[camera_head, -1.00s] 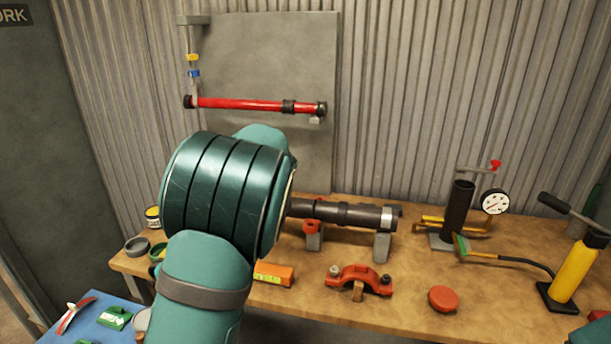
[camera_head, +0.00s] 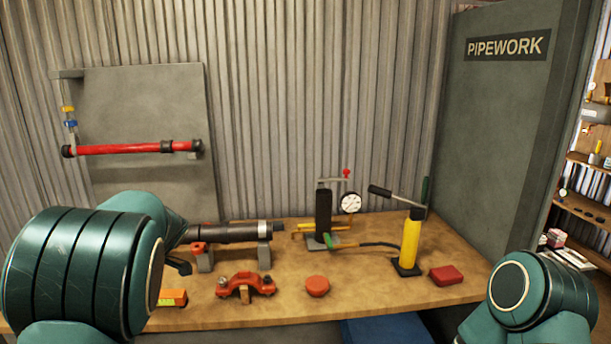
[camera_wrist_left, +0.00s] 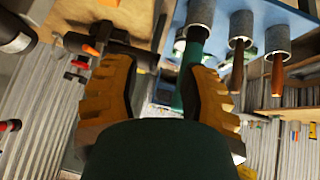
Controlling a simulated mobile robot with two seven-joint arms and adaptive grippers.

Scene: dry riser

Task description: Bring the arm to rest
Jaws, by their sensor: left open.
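My left arm (camera_head: 85,270) fills the lower left of the head view. Its gripper is mostly hidden there behind the arm; a dark tip shows beside the pipe's left end. In the left wrist view my left gripper (camera_wrist_left: 158,85) has its two yellow-and-black fingers spread apart, with nothing clamped between them. A green cylindrical part (camera_wrist_left: 191,75) shows beyond them, near the right finger. My right arm (camera_head: 540,290) shows at the lower right of the head view; its gripper is out of view.
The wooden bench (camera_head: 360,290) carries a dark pipe (camera_head: 235,232) on supports, an orange clamp (camera_head: 245,286), a red cap (camera_head: 317,286), a gauge (camera_head: 350,203), a yellow pump (camera_head: 411,242) and a red block (camera_head: 446,275). A red pipe (camera_head: 125,148) hangs on the wall panel.

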